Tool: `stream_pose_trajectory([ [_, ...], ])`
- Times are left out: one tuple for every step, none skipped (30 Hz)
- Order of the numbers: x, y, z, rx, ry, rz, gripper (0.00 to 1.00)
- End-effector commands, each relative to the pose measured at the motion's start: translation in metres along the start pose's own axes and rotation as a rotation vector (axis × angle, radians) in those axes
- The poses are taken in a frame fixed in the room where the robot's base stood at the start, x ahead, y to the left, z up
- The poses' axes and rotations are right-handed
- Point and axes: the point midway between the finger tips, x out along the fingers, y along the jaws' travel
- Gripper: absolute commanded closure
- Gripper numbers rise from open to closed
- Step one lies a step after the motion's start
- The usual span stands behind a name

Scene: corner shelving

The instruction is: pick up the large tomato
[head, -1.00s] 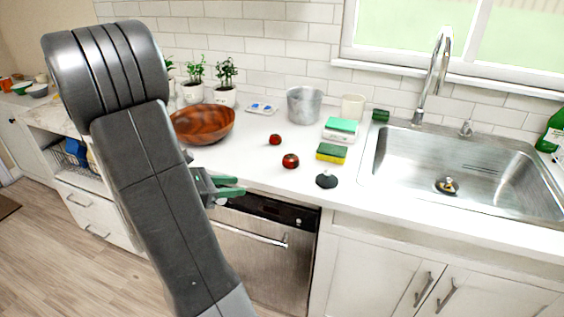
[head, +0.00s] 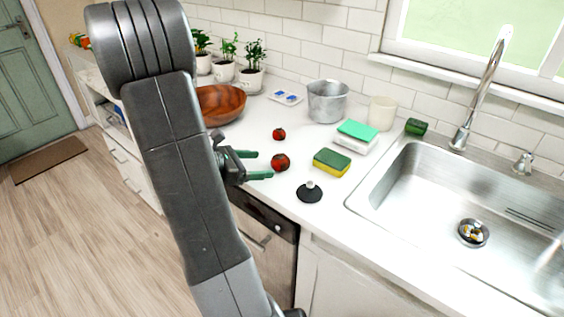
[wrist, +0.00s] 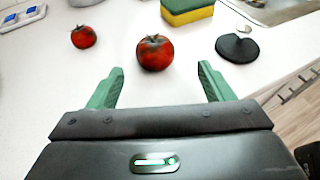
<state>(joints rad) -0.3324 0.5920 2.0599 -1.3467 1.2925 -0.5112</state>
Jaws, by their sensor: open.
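The large tomato (head: 280,162) is red with a dark stem and sits on the white counter near its front edge. In the wrist view the large tomato (wrist: 155,52) lies ahead of the fingertips, roughly centred between them. A smaller tomato (head: 279,134) sits farther back; in the wrist view the smaller tomato (wrist: 84,37) is to the left. My gripper (head: 265,165) is open and empty, just left of the large tomato in the head view. Its green fingers also show in the wrist view (wrist: 158,80), one on each side, not around the tomato.
A yellow-green sponge (head: 332,162) and a black stopper (head: 310,192) lie to the right of the large tomato. A wooden bowl (head: 221,104), a metal pot (head: 327,101) and a cup (head: 382,113) stand farther back. The sink (head: 440,190) is at right.

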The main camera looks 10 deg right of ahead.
Motion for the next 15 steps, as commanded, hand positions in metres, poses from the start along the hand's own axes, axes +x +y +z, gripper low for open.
stream_pose_trajectory([
  [0.008,-0.001,0.000,0.000,0.000,-0.004,0.26],
  [0.012,-0.001,0.000,0.001,0.000,-0.004,0.26],
  [0.016,0.000,0.000,0.001,-0.001,-0.003,0.26],
  [0.019,0.000,0.000,0.001,-0.001,-0.003,0.26],
  [0.021,0.000,0.000,0.002,0.000,-0.003,0.26],
  [0.024,0.000,0.000,0.001,0.000,-0.001,0.26],
  [0.025,0.000,0.000,0.001,0.000,0.000,0.26],
  [0.026,0.000,0.000,0.001,0.000,0.000,0.26],
  [0.027,0.000,0.000,0.001,0.001,0.000,0.26],
  [0.028,0.000,0.000,0.001,0.001,-0.001,0.26],
  [0.029,0.001,0.001,0.001,0.001,-0.001,0.26],
  [0.032,0.001,0.001,0.001,0.000,-0.002,0.26],
  [0.034,0.002,0.002,0.000,0.000,-0.002,0.26],
  [0.037,0.002,0.002,0.000,0.000,-0.002,0.26],
  [0.043,0.003,0.003,0.001,0.000,-0.005,0.26],
])
